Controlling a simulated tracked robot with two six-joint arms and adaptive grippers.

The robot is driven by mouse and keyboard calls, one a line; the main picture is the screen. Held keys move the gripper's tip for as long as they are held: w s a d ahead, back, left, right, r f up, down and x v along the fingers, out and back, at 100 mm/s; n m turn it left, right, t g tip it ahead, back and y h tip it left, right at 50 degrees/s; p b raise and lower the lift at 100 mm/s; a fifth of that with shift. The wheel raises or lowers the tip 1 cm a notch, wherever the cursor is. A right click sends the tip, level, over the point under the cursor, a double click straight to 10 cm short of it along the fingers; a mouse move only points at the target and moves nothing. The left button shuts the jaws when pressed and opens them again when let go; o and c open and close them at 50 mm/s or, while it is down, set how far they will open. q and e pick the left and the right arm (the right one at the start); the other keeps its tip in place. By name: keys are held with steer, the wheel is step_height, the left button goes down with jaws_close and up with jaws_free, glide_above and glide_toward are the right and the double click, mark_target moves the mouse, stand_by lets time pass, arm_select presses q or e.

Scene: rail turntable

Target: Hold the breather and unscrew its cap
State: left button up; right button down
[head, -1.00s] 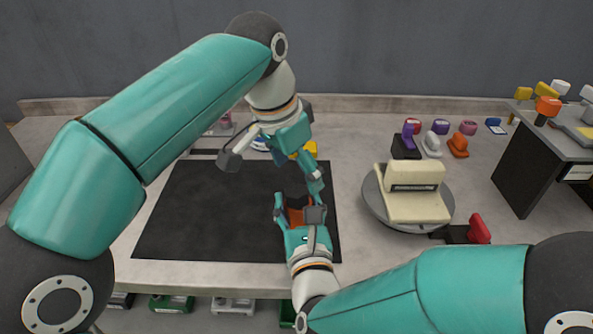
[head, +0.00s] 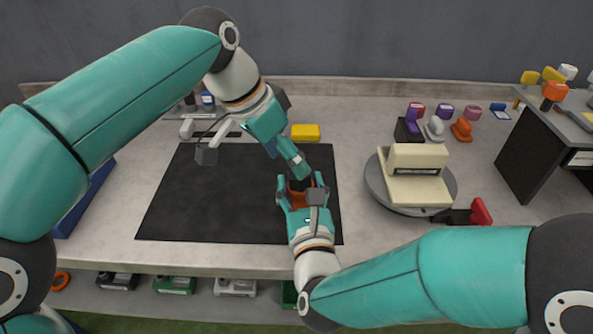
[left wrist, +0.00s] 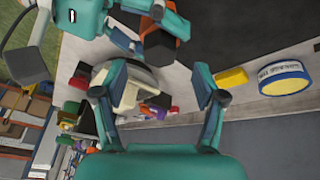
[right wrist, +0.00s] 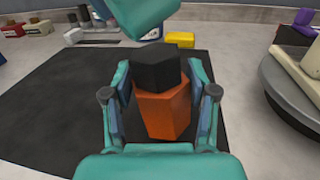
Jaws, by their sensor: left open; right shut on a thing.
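The breather has an orange six-sided body (right wrist: 165,112) and a black cap (right wrist: 160,67) on top. In the right wrist view it stands upright between the two fingers of my right gripper (right wrist: 165,105), which is shut on the orange body. In the head view, the body (head: 299,199) and cap (head: 298,184) are partly covered by the grippers, low over the dark mat. My left gripper (head: 296,163) is open, with its fingertips just above the cap. In the left wrist view the cap (left wrist: 158,50) lies beyond the open, empty fingers (left wrist: 165,90); I cannot tell any contact.
The dark mat (head: 200,200) is otherwise clear. A round turntable (head: 375,190) with a cream part (head: 416,185) stands right of it. A yellow block (head: 305,132) sits behind the mat. Several coloured parts stand at the back right.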

arm_select(q)
steer(key=shift+x, duration=2.55)
